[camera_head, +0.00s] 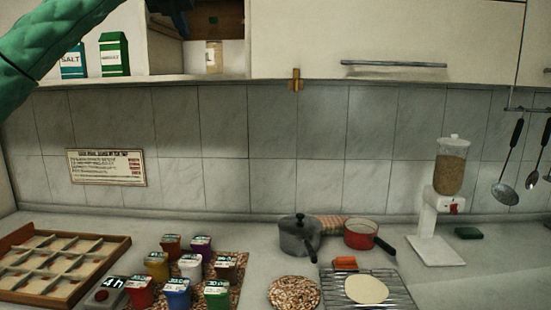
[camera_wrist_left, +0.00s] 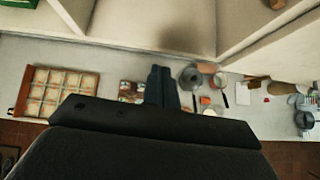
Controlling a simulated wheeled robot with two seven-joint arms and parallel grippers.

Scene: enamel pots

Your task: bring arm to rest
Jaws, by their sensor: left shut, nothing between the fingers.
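My left arm, in a green padded sleeve (camera_head: 55,40), reaches up from the left edge in the head view. My right gripper is in neither view.
A closed cabinet door (camera_head: 390,35) is to the right. Below are a divided wooden tray (camera_head: 122,243), coloured tubs, a grey pot (camera_head: 299,240) and a red pot (camera_head: 358,239).

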